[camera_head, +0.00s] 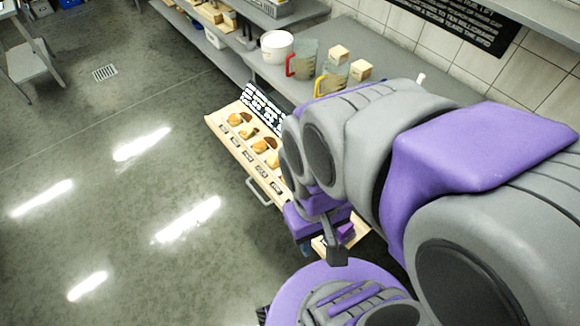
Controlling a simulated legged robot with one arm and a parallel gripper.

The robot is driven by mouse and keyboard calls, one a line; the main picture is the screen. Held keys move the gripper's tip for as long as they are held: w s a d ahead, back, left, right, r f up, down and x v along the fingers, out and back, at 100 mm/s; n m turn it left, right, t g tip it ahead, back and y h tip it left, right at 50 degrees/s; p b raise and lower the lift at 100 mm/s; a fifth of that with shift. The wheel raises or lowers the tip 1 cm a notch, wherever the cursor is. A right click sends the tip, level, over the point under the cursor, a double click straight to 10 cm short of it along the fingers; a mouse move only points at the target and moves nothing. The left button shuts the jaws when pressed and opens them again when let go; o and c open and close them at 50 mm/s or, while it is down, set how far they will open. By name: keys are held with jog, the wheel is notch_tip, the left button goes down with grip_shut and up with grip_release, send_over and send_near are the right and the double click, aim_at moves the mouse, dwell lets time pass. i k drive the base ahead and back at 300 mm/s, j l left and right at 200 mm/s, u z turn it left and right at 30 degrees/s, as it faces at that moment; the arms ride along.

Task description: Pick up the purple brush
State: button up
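My gripper (335,248) points down at the lower middle of the view, beyond the grey and purple bulk of my own arm. A dark grey finger shows. Whether the fingers are open or shut is not clear. A small magenta-purple piece (347,231) shows just right of the finger, above or on a pale wooden surface (319,244). It may be the purple brush, but too little of it shows to be sure. I cannot tell whether the finger touches it. My arm hides much of the area around it.
A wooden display tray (216,128) with cheese pieces and small labels stands left of my arm. The grey counter (262,70) behind holds a white tub (277,46), two clear jugs (303,60) with red and yellow handles, and pale blocks (360,70). The floor at left is largely clear.

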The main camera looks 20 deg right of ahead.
aim_at(344, 232)
jog(key=k+l, duration=0.15)
jog(key=l, duration=0.2)
jog(key=k+l, duration=0.1)
jog(key=l, duration=0.2)
jog(key=k+l, duration=0.15)
jog(key=l, duration=0.2)
jog(key=k+j+z, duration=0.1)
jog(key=j+z, duration=0.3)
jog(key=k+j+z, duration=0.1)
jog(key=z, duration=0.3)
jog(key=k+j+z, duration=0.2)
jog(key=z, duration=0.2)
jog(key=j, duration=0.15)
